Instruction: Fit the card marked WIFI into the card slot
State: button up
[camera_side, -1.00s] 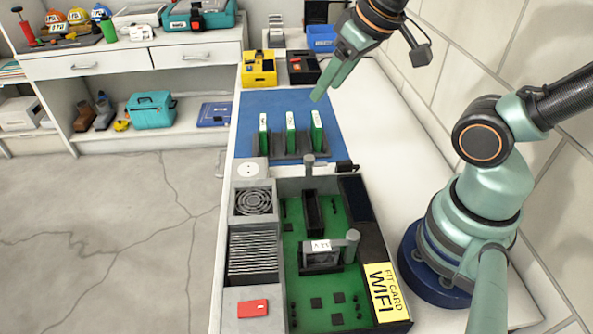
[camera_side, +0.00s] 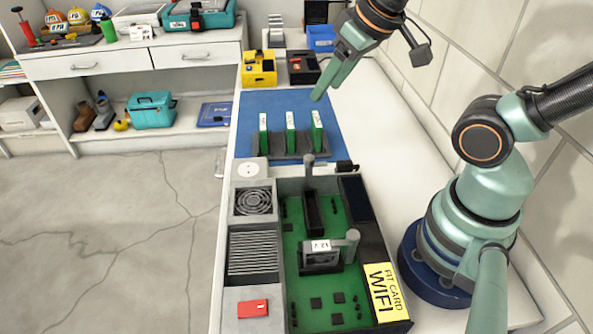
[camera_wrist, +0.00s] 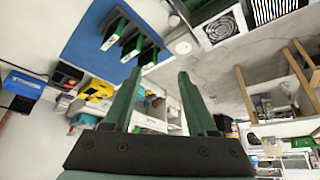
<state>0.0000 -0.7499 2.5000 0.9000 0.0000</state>
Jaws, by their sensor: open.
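Three green cards stand upright in a dark rack (camera_side: 287,155) on a blue mat: a left card (camera_side: 264,134), a middle card (camera_side: 291,134) and a right card (camera_side: 317,132). Each has a white label too small to read, so I cannot tell which is WIFI. They also show in the wrist view (camera_wrist: 131,47). In front is an open case with a green board (camera_side: 335,285), a dark upright slot (camera_side: 312,212) and a yellow sign (camera_side: 383,292) reading "FIT CARD WIFI". My gripper (camera_side: 317,97) is open and empty, above the mat's back right; its fingers show in the wrist view (camera_wrist: 158,82).
A grey post (camera_side: 308,168) rises at the case's back edge, and another lever-like post (camera_side: 352,243) stands beside a labelled block (camera_side: 320,257). A yellow box (camera_side: 259,70) and a blue bin (camera_side: 321,38) stand behind the mat. The bench right of the mat is clear.

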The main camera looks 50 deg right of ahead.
jog(key=m+g, duration=0.6)
jog(key=m, duration=0.3)
send_over(263, 122)
jog(key=a, duration=0.1)
notch_tip(263, 122, down, 10)
jog(key=shift+s+r, duration=0.1)
notch_tip(263, 122, down, 6)
jog(key=shift+f, duration=0.2)
jog(key=shift+d+f, duration=0.2)
jog(key=shift+f, duration=0.7)
jog(key=shift+d+f, duration=0.15)
jog(key=shift+f, duration=0.75)
jog(key=shift+d+f, duration=0.2)
jog(key=shift+f, duration=0.7)
jog(key=shift+c, duration=0.3)
